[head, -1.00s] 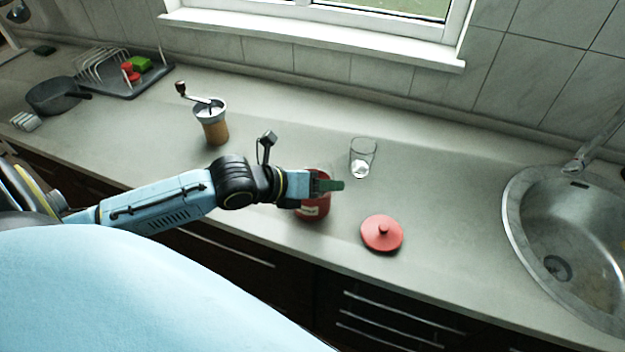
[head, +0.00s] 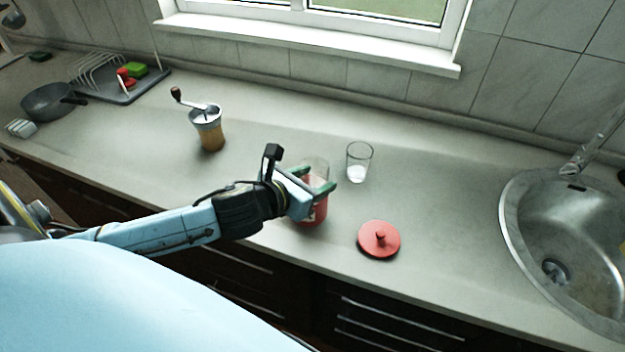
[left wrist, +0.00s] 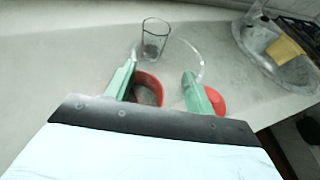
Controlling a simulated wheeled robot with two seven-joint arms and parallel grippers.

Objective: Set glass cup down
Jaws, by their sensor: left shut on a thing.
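My left gripper (head: 314,180) is shut on a clear glass cup (head: 316,165), held in the air over the red pot (head: 314,213). The held cup is hard to make out; its faint round outline shows between and beyond the green fingers in the left wrist view (left wrist: 184,62). The open red pot stands on the counter behind and below the fingers, partly hidden. Whether the cup touches the pot I cannot tell. A second clear glass (head: 359,163) with something white at its bottom stands upright just right of the gripper. My right gripper is not in view.
A red lid (head: 379,240) lies in front right of the pot. A coffee grinder (head: 208,130) stands to the left, with a dish rack (head: 120,92) and a dark pan (head: 48,103) farther left. The sink (head: 515,205) is right. Counter (head: 440,200) between lid and sink is clear.

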